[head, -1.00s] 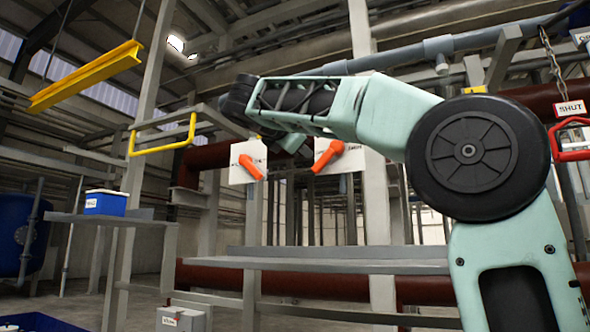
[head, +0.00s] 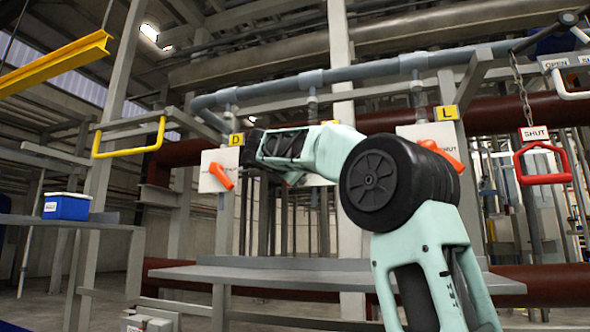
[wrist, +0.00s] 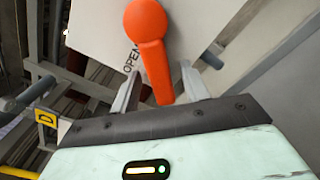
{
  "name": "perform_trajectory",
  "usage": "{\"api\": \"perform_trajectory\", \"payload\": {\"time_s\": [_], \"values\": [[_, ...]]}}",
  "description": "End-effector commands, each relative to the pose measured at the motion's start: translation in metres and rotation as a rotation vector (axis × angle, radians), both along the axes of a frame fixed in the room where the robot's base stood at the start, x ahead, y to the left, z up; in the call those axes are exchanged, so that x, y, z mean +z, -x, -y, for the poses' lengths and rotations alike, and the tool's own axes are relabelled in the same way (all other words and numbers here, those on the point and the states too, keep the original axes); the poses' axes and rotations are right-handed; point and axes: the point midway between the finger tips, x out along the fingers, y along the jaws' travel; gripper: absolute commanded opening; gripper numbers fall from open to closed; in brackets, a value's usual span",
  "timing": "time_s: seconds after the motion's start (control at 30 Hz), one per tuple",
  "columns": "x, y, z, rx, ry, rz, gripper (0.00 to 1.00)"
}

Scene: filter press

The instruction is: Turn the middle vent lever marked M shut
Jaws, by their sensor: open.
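In the wrist view an orange lever (wrist: 152,52) on a white plate (wrist: 95,28) hangs down, slightly tilted, beside the word OPEN. My gripper (wrist: 162,88) is open, one finger on each side of the lever's lower end, with visible gaps. I cannot tell how deep the lever sits between them. No M label shows; a yellow D tag (wrist: 46,118) lies off to the left. In the head view my arm covers most of the middle plate (head: 316,181), and its lever and my fingers are hidden. The D lever (head: 221,176) and the L lever (head: 440,158) show to either side.
A grey shelf (head: 330,275) runs below the levers. A yellow handle (head: 130,138) is at left, a red handle (head: 543,163) under a SHUT tag (head: 534,133) at right. A blue box (head: 67,206) stands on a left ledge. Grey posts stand close by.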

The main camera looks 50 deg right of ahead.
Motion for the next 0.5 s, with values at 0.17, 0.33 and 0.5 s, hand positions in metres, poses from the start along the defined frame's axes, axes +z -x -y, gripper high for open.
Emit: {"api": "perform_trajectory", "payload": {"time_s": [0.17, 0.33, 0.5], "values": [[0.0007, -0.0041, 0.0103, 0.001, 0.001, 0.0, 0.45], [-0.0002, -0.0047, 0.0116, 0.001, 0.001, 0.0, 0.45], [-0.0003, -0.0047, 0.0114, 0.001, 0.001, 0.0, 0.32]]}}
